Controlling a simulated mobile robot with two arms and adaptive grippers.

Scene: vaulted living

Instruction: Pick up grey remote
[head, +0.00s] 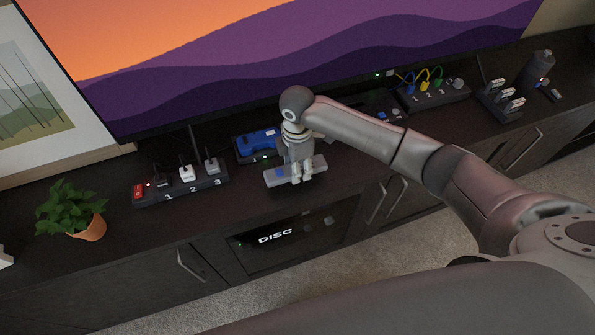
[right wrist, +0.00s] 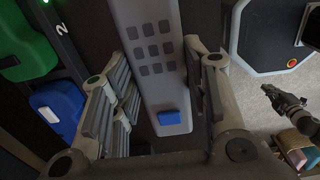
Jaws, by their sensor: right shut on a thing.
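The grey remote (head: 312,166) is a flat bar with a blue button at its left end, at the front of the dark media cabinet. My right gripper (head: 299,181) points down over its middle and is shut on it. In the right wrist view, the remote (right wrist: 150,50) runs between the two fingers of my right gripper (right wrist: 160,95), showing rows of dark buttons and the blue one. I cannot tell whether it is lifted. A dark jointed part at the right edge of that view looks like my left gripper (right wrist: 285,100); its jaws are too small to read.
A blue device (head: 258,143) lies just behind the remote. A power strip (head: 182,186) and a potted plant (head: 72,210) stand to the left. A switch with cables (head: 432,96) is to the right. The television (head: 300,50) rises behind. A disc player (head: 290,237) sits below.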

